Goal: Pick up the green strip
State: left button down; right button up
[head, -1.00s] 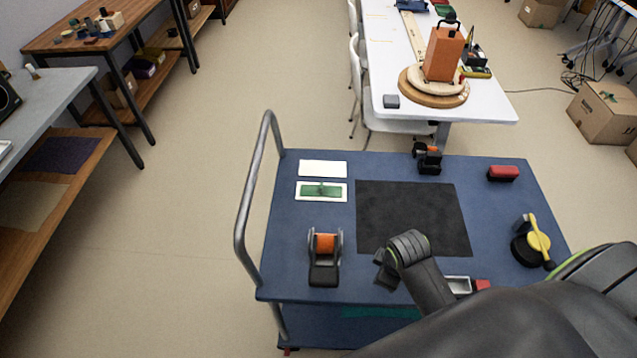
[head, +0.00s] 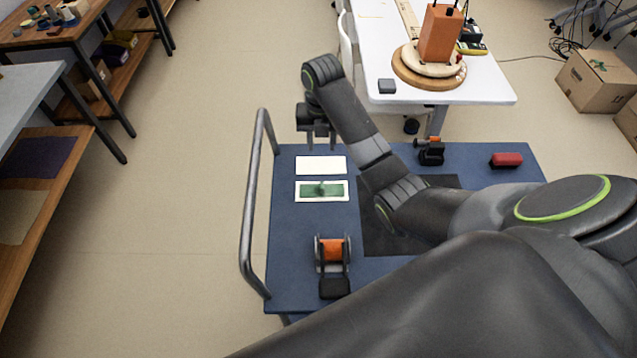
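The green strip (head: 310,190) lies on a white card (head: 344,197) on the left part of the blue cart top (head: 284,235). A small green piece stands up near the strip's middle. My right gripper (head: 319,142) points down and shows just above the blank white card (head: 321,165) in the head view, apart from the green strip. Its two fingers look spread, with nothing visible between them. My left gripper is not in view.
An orange-roll dispenser (head: 332,250) stands nearer than the strip. A metal handle rail (head: 250,215) rises along the cart's left edge. A dark mat (head: 380,240) is partly hidden by my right arm. A red block (head: 506,160) sits at the far right.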

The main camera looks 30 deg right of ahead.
jog(key=b, duration=1.1)
send_over(322, 185)
jog(key=f, duration=1.1)
jog(key=shift+w+f, duration=0.1)
jog(key=shift+w, duration=0.1)
jog(key=shift+f, duration=0.35)
jog(key=shift+s+f+p, duration=0.15)
jog(key=shift+f+p, duration=0.1)
jog(key=shift+f, duration=1.1)
jog(key=shift+s+f+p, duration=0.1)
jog(key=shift+f+p, duration=0.1)
jog(key=shift+f, duration=1.1)
jog(key=shift+c, duration=0.5)
grip_shut()
